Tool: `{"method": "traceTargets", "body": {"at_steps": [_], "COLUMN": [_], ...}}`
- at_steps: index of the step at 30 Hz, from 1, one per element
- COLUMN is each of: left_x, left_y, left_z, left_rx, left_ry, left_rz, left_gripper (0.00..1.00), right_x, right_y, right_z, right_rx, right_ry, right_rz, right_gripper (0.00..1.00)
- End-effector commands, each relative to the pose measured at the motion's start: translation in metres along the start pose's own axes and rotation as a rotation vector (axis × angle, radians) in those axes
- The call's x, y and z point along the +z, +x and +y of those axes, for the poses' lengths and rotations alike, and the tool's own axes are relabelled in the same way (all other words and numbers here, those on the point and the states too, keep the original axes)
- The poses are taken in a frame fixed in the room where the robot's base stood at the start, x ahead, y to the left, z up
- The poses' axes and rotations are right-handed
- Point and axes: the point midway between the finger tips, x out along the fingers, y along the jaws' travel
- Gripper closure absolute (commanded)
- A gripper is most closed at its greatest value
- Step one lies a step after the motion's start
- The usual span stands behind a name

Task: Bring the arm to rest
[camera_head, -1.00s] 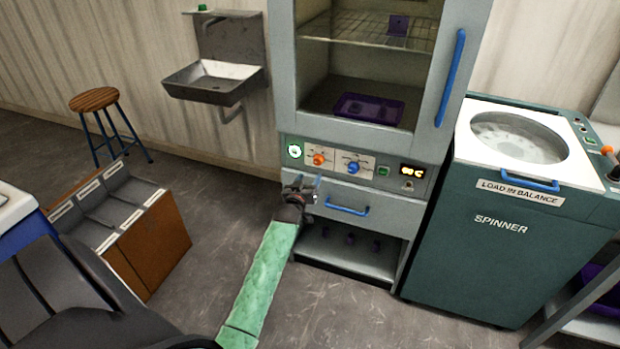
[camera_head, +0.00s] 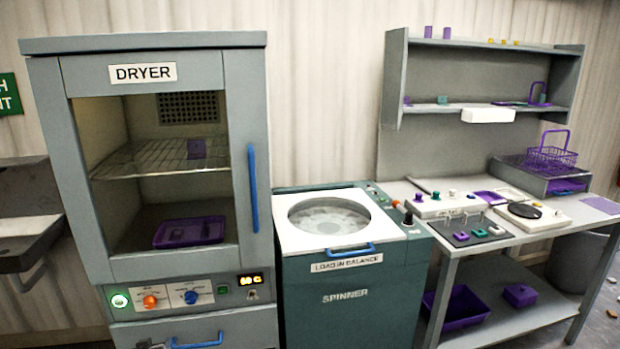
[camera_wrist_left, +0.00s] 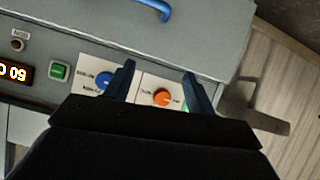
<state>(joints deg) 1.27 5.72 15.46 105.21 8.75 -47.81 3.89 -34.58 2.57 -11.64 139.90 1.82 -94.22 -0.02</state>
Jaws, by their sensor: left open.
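My left gripper (camera_wrist_left: 159,85) is open in the left wrist view, with its two dark fingers apart and nothing between them. It is in front of the dryer's control panel, which appears upside down there. An orange knob (camera_wrist_left: 162,97) shows between the fingers, and a blue knob (camera_wrist_left: 104,81) is beside one finger. In the head view a small dark part, perhaps the gripper's tip, shows at the bottom edge below the panel; the rest is out of frame. My right gripper is in neither view.
The dryer (camera_head: 150,45) has a blue door handle (camera_head: 253,188) and a blue drawer handle (camera_head: 192,343). The spinner (camera_head: 350,300) stands to its right, then a workbench (camera_head: 440,240) with purple trays and a basket (camera_head: 550,158). A metal sink (camera_head: 30,245) is at left.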

Motion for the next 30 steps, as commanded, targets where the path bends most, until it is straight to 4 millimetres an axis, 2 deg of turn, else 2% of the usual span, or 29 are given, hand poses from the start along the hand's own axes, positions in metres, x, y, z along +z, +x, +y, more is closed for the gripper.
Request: {"method": "traceTargets", "body": {"at_steps": [2, 5, 9, 15, 21, 27, 30], "left_x": [-0.002, 0.010, 0.049, 0.115, 0.173, 0.231, 0.264], "left_y": [-0.020, -0.051, -0.112, -0.208, -0.293, -0.356, -0.378], "left_z": [0.025, 0.055, 0.097, 0.143, 0.176, 0.195, 0.196], "left_rx": [0.015, 0.033, 0.062, 0.115, 0.185, 0.258, 0.274], "left_ry": [0.046, 0.110, 0.208, 0.319, 0.379, 0.398, 0.400], "left_rz": [-0.076, -0.189, -0.358, -0.549, -0.647, -0.729, -0.792], "left_gripper": [0.45, 0.45, 0.45, 0.45, 0.45, 0.45, 0.45], "right_x": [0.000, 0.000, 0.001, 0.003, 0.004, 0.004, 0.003], "right_y": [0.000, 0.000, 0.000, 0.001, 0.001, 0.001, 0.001], "right_z": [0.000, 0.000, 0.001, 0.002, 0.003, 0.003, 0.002], "right_rx": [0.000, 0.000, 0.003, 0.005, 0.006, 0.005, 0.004], "right_ry": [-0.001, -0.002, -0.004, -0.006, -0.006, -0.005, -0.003], "right_rz": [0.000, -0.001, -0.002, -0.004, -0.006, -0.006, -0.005], "right_gripper": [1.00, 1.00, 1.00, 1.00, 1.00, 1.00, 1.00]}}
